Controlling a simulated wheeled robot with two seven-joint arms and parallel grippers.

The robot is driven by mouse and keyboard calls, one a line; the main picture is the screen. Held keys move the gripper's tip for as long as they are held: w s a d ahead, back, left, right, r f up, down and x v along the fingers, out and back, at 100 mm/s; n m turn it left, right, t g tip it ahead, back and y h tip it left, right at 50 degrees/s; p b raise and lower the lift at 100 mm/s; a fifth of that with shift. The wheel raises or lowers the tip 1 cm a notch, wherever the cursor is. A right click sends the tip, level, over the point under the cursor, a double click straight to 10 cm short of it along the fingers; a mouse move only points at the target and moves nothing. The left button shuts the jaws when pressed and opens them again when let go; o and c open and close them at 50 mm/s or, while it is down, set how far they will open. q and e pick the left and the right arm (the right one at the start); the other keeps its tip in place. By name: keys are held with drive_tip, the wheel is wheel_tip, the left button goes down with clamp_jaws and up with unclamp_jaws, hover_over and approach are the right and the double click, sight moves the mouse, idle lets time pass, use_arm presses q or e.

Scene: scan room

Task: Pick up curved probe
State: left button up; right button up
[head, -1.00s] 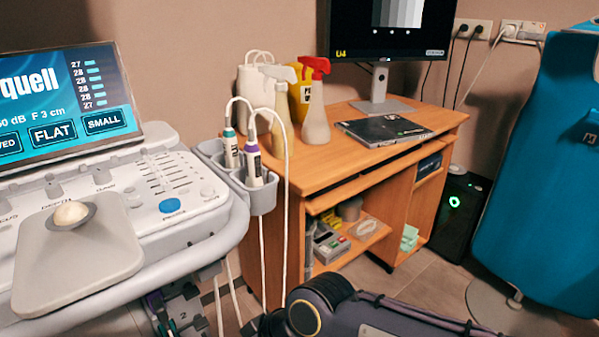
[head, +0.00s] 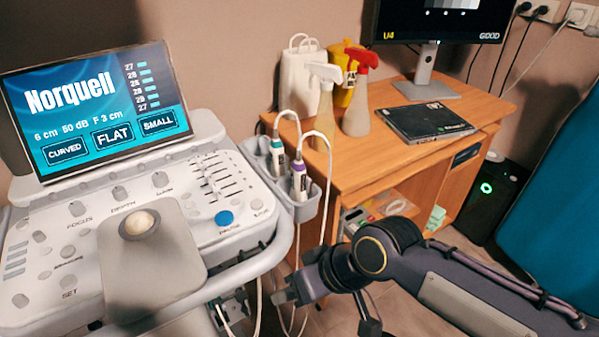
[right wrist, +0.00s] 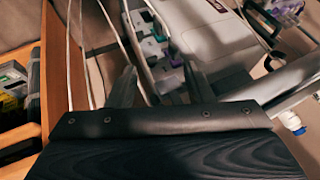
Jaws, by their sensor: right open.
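Two probes stand upright in the grey holder (head: 312,211) on the right side of the ultrasound console, in the head view. One has a teal band (head: 277,158), the other a purple band (head: 299,179); white cables loop up from both. I cannot tell from their shape which is the curved one. My right gripper (head: 285,292) is below the holder, beside the console's right edge, apart from the probes. In the right wrist view its two fingers (right wrist: 160,85) are spread, with no probe between them. My left gripper is not in view.
The console screen (head: 95,112) reads CURVED, FLAT and SMALL. A wooden desk (head: 385,155) with spray bottles (head: 357,95) and a flat dark case (head: 425,121) stands right of the holder. Hanging cables (right wrist: 88,50) run close to my right gripper.

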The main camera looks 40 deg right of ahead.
wheel_tip(320, 180, up, 21)
drive_tip(key=p, duration=1.8)
drive_tip(key=g+h, duration=0.4)
drive_tip(key=g, duration=0.2)
hover_over(300, 166)
drive_tip(key=shift+s+a+f, duration=0.15)
drive_tip(key=shift+a+f, duration=0.05)
drive_tip(key=shift+f, duration=0.4)
drive_tip(key=shift+s+a+f, duration=0.15)
drive_tip(key=shift+a+f, duration=0.05)
drive_tip(key=shift+f, duration=0.4)
drive_tip(key=shift+w+d+f, duration=0.15)
drive_tip(key=shift+f, duration=0.1)
drive_tip(key=f, duration=0.7)
drive_tip(key=shift+w+d+f, duration=0.25)
drive_tip(key=shift+w+d, duration=0.05)
drive_tip(key=shift+d, duration=0.05)
drive_tip(key=shift+c, duration=0.5)
clamp_jaws()
